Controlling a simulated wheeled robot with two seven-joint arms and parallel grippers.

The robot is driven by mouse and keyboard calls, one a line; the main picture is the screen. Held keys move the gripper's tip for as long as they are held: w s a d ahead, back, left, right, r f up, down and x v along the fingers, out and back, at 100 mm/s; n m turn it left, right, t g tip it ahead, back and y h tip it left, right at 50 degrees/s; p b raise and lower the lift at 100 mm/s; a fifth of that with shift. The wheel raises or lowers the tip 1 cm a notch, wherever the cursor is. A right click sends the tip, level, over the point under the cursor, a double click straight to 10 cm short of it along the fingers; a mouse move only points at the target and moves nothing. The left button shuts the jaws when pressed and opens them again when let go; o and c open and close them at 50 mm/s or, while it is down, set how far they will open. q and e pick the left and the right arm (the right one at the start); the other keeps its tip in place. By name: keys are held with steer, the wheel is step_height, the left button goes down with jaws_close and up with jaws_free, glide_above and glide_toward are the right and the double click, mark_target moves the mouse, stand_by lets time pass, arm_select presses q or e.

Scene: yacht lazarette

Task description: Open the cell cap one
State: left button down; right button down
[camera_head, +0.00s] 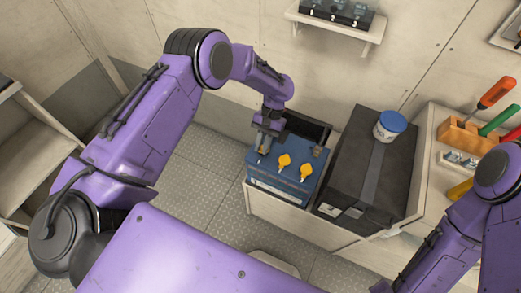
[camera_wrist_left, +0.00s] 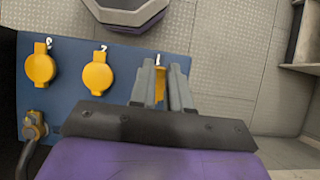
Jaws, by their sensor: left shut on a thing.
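A blue battery (camera_head: 287,177) stands on a light cabinet, with a row of yellow cell caps on its top. In the left wrist view the battery (camera_wrist_left: 65,70) has numbers printed by the caps. My left gripper (camera_head: 263,150) comes down over the leftmost cap in the head view. In the left wrist view its fingers are shut on cell cap one (camera_wrist_left: 160,86), beside the number 1, and partly hide it. The middle cap (camera_wrist_left: 98,73) and the far cap (camera_wrist_left: 41,67) lie flat and untouched by the gripper. My right gripper is outside the view.
A black strapped box (camera_head: 375,165) stands right of the battery, with a blue-lidded white jar (camera_head: 389,126) on it. A wooden rack (camera_head: 461,134) holds screwdrivers at the right. A wall shelf (camera_head: 336,28) hangs above. Open floor lies left of the battery.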

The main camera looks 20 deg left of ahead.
arm_select(q)
steer(key=shift+w+g+b, duration=0.3)
steer(key=shift+b, duration=0.05)
steer(key=shift+r, duration=0.1)
steer(key=c, duration=1.1)
jaws_free()
steer(key=shift+w, duration=0.25)
steer(key=b+v, duration=0.2)
steer(key=v, duration=0.8)
steer(key=shift+w+b, duration=0.25)
steer(key=shift+b, duration=0.15)
